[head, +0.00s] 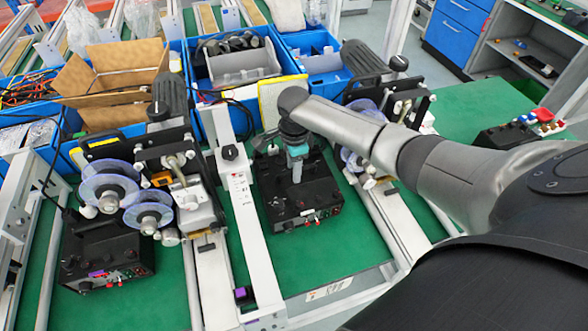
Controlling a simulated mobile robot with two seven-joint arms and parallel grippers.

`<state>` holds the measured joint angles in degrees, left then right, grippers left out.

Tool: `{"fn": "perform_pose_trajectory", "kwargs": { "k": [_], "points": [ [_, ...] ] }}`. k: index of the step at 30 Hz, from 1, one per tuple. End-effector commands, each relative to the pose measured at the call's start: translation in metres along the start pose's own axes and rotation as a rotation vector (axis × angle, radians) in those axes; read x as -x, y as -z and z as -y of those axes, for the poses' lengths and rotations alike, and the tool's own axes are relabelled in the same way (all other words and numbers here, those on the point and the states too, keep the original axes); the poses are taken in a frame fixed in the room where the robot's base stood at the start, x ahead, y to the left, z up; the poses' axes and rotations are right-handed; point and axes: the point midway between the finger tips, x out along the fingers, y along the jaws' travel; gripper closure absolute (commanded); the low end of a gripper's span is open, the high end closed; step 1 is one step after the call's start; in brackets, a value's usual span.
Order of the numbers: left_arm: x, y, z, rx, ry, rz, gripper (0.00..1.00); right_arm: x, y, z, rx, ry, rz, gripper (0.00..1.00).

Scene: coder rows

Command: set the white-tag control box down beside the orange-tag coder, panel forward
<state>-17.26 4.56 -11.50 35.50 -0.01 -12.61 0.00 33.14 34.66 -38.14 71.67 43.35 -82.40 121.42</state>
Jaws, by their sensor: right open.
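A black control box (270,200) sits on the green mat in the middle lane, its panel of small knobs and switches facing the front. I cannot read a tag colour on it for sure. My right gripper (297,178) points down at the top of this box, open; whether it touches the box is hard to tell. The left coder (180,165), with clear discs, stands to the left of this box beyond a white rail and shows an orange patch. Another coder (400,105) stands to the right, partly hidden by my right arm. My left gripper is out of view.
White rails (240,200) divide the green mat (300,260), which is bare in front of the middle box. Blue bins (320,60) and a cardboard box (110,75) line the back. A button box (505,135) stands far right.

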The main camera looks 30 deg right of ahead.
Motion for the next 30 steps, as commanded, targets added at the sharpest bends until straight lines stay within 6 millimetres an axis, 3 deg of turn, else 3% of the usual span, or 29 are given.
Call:
{"fn": "perform_pose_trajectory", "kwargs": {
  "k": [9,15,21,30],
  "points": [
    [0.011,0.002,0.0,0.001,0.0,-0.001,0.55,0.067,0.0,0.001,0.001,0.005,0.002,0.55],
    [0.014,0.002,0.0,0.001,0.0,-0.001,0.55,0.098,0.0,0.001,-0.001,0.004,0.001,0.55],
    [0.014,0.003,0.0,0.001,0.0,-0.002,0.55,0.108,0.0,0.001,0.0,0.002,0.0,0.55],
    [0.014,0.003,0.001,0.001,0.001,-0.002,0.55,0.108,0.0,0.001,-0.001,0.002,0.0,0.55]
  ]
}}
